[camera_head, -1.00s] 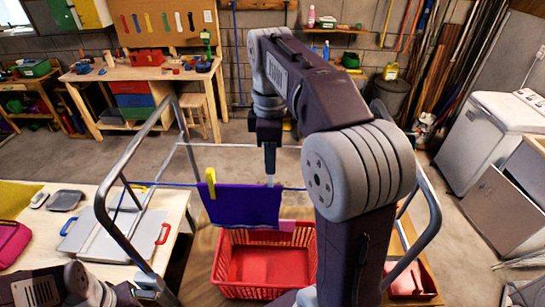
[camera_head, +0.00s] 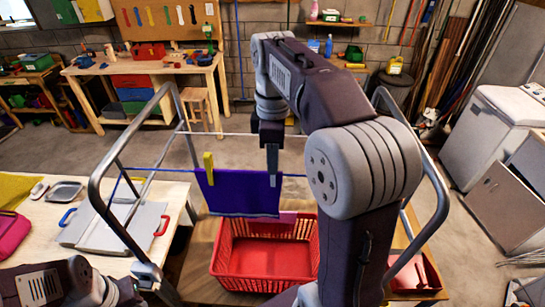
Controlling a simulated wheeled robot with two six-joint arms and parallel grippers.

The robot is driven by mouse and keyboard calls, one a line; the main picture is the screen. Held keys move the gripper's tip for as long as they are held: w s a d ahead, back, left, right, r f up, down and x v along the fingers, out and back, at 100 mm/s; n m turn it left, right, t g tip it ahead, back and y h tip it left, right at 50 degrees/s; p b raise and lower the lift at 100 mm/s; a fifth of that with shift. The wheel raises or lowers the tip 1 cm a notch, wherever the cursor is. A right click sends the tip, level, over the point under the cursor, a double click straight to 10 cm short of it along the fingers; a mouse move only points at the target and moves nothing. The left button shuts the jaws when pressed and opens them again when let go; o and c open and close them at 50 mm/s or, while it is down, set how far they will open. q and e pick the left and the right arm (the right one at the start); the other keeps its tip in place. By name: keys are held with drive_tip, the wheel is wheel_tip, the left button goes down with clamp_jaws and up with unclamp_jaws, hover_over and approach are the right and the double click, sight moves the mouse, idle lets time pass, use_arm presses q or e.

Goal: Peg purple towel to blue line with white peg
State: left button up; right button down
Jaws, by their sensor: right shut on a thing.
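A yellow peg (camera_head: 209,168) sits at the towel's left top corner, on the line. My right gripper (camera_head: 273,172) comes down from above at the towel's right top corner. It is shut on a small pale thing, which looks like the white peg (camera_head: 273,180), at the line; the fingers partly hide it. I cannot tell whether the peg grips the cloth. My left arm shows at the lower left, with its gripper out of view.
The red basket (camera_head: 225,262) stands below the towel, with a pink piece (camera_head: 288,217) near its back rim. Metal rack rails (camera_head: 118,237) rise on both sides. A table (camera_head: 176,198) with a grey board (camera_head: 115,224) stands left. A white line (camera_head: 235,134) runs behind.

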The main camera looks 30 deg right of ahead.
drive_tip(key=shift+f, duration=0.4)
drive_tip(key=c, duration=1.7)
unclamp_jaws()
drive_tip(key=shift+d+f, duration=0.1)
drive_tip(key=o, duration=0.5)
drive_tip(key=shift+w, duration=0.15)
drive_tip(key=shift+c, duration=0.2)
drive_tip(key=shift+r, duration=0.2)
wheel_tip(320, 180, up, 9)
drive_tip(key=shift+f+p, duration=0.1)
drive_tip(key=shift+p, duration=0.4)
